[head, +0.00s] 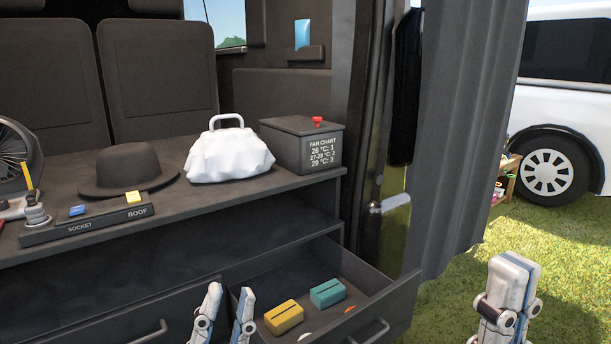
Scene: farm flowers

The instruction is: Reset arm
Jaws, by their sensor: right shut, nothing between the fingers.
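My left gripper (226,309) shows at the bottom centre, in front of the drawer. Its two white fingers point up and stand apart with nothing seen between them. My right gripper (507,292) is at the lower right, over the grass. Its fingers are together and hold nothing. The rest of both arms is outside the picture.
An open drawer (390,300) holds a yellow block (283,317) and a teal block (328,292). The shelf above carries a black hat (127,171), a white bag (229,156), a dark box (292,146) and a switch panel (88,222). A grey curtain (465,120) hangs right.

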